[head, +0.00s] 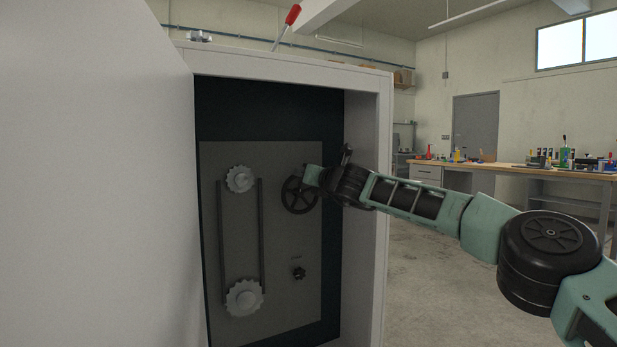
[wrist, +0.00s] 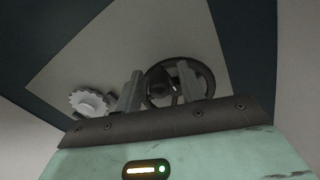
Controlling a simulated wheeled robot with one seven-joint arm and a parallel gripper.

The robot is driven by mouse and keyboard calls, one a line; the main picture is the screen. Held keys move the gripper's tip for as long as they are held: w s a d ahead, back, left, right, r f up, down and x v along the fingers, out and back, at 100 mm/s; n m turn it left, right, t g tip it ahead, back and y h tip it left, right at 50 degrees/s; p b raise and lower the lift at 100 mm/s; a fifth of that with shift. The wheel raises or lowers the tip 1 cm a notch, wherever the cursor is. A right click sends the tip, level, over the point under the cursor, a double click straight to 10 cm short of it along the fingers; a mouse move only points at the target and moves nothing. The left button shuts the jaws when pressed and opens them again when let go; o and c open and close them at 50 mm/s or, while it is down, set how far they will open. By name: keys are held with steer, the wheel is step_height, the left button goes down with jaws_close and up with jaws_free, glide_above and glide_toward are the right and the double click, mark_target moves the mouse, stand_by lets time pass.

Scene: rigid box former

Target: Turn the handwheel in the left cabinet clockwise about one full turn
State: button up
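The black spoked handwheel (head: 298,195) is mounted upright on the grey panel (head: 272,245) inside the open cabinet. My gripper (head: 313,176) reaches in from the right and is at the wheel's upper right; its fingers are hard to make out there. In the wrist view, the two grey fingers of my gripper (wrist: 160,72) stand apart. One finger is left of the handwheel (wrist: 211,82), and the other overlaps its inside, so the near rim lies between them. I cannot tell whether either finger touches the wheel.
Two pale toothed wheels (head: 240,179) (head: 245,297) and dark vertical bars sit left of the handwheel. A small black knob (head: 299,273) is below it. The cabinet's right wall (head: 366,240) is close to my arm. The open door (head: 95,180) fills the left.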

steer(key=shift+s, duration=0.1)
steer(key=shift+s+d+f+b, duration=0.15)
steer(key=shift+s+d+b, duration=0.1)
steer(key=shift+b, duration=0.3)
steer(key=b+v, duration=0.5)
steer(key=v, duration=1.1)
steer(key=shift+s+d+b, duration=0.2)
steer(key=shift+s+b, duration=0.05)
steer(key=shift+b, duration=0.1)
